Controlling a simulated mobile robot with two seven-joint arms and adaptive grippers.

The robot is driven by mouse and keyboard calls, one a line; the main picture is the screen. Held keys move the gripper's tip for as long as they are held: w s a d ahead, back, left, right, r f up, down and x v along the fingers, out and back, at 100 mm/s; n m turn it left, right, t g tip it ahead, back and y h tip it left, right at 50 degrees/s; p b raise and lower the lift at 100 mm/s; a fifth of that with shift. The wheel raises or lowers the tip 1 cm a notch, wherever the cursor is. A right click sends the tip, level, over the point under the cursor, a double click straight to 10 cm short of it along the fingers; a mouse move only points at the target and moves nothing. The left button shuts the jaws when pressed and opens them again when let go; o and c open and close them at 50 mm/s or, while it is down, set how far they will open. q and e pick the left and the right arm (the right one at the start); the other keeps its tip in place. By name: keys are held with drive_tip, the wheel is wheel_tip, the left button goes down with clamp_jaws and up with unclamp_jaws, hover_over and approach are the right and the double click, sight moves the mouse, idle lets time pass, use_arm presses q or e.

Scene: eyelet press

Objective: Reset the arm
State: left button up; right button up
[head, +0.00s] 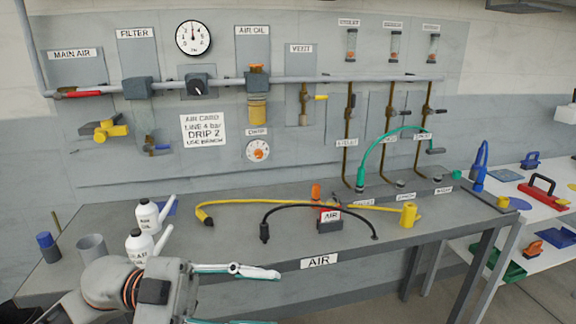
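My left gripper (276,297) is at the bottom of the head view, in front of the bench's front edge. Its two fingers point right and stand apart, with nothing between them. The lower finger is partly cut off by the picture's bottom edge. My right gripper is not in view. Two white oil bottles (148,217) with spouts stand on the grey bench (190,240), just behind my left gripper; the nearer one is partly hidden by it.
A grey cup (92,248) stands left. Pipes and valves line the back wall. A white table (535,215) holds tools at right.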

use_arm(q)
drive_tip(key=w+a+f+n+t+y, duration=0.3)
drive_tip(key=w+f+n+t, duration=0.3)
drive_tip(key=n+t, duration=0.35)
drive_tip(key=w+a+f+n+t+y, duration=0.2)
drive_tip(key=w+a+f+n+t, duration=0.2)
drive_tip(key=w+f+n+t, duration=0.5)
drive_tip(key=s+a+f+n+t+y, duration=0.35)
drive_tip(key=f+y, duration=0.35)
drive_tip(key=f, duration=0.3)
drive_tip(key=s+a+f+g+y, duration=0.2)
drive_tip(key=s+f, duration=0.4)
drive_tip(key=f, duration=0.4)
drive_tip(key=s+a+f+n+g+y, duration=0.1)
drive_tip(key=s+f+g, duration=0.4)
drive_tip(key=f, duration=0.6)
drive_tip(key=s+a+y, duration=0.1)
drive_tip(key=s+a, duration=0.1)
drive_tip(key=shift+s+a+n+y, duration=0.15)
drive_tip(key=shift+s+n+y, duration=0.15)
drive_tip(key=shift+f, duration=0.1)
